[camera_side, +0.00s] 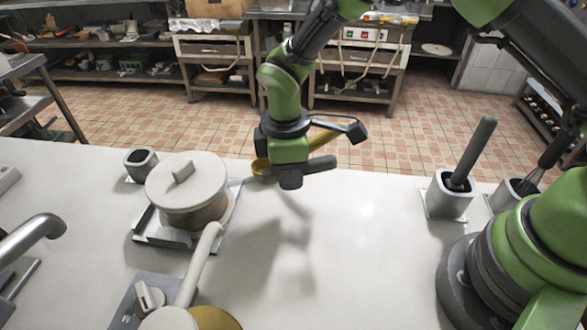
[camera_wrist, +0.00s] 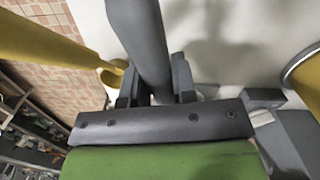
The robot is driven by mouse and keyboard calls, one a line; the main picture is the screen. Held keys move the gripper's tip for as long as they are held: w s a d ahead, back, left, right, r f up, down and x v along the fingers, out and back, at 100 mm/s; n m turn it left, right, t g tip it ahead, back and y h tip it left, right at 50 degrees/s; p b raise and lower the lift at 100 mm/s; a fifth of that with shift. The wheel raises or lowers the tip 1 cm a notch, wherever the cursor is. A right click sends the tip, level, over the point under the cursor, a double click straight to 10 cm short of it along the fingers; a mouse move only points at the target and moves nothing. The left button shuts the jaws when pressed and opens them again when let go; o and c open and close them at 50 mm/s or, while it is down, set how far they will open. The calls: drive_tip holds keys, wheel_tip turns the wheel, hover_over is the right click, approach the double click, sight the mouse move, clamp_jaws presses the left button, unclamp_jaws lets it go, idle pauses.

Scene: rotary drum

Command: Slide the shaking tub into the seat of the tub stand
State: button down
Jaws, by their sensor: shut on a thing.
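My gripper (camera_side: 288,183) hangs over the far middle of the counter, and it also shows in the wrist view (camera_wrist: 155,92). It is shut on a dark grey round handle (camera_wrist: 145,45), whose end sticks out to the right in the side view (camera_side: 320,165). A yellow bar (camera_side: 326,136) runs behind my gripper, with a rounded yellow end (camera_side: 260,167) at its left. I cannot tell whether bar and handle are one tool. A lidded round pot (camera_side: 190,212), possibly the shaking tub, sits in a shallow metal tray (camera_side: 165,238). I cannot identify the tub stand with certainty.
A metal unit (camera_side: 128,306) with a pale lever (camera_side: 200,265) and yellow round part (camera_side: 216,318) stands in front. An empty grey socket (camera_side: 141,160) stands behind the pot. Holders with a grey rod (camera_side: 475,150) and a whisk (camera_side: 552,152) stand right. The middle counter is clear.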

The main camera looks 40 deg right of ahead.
drive_tip(key=shift+w+a, duration=0.2)
drive_tip(key=c, duration=0.8)
unclamp_jaws()
drive_tip(key=shift+c, duration=0.2)
drive_tip(key=r, duration=1)
drive_tip(key=shift+w+a, duration=0.1)
drive_tip(key=shift+a, duration=0.1)
drive_tip(key=shift+r, duration=0.1)
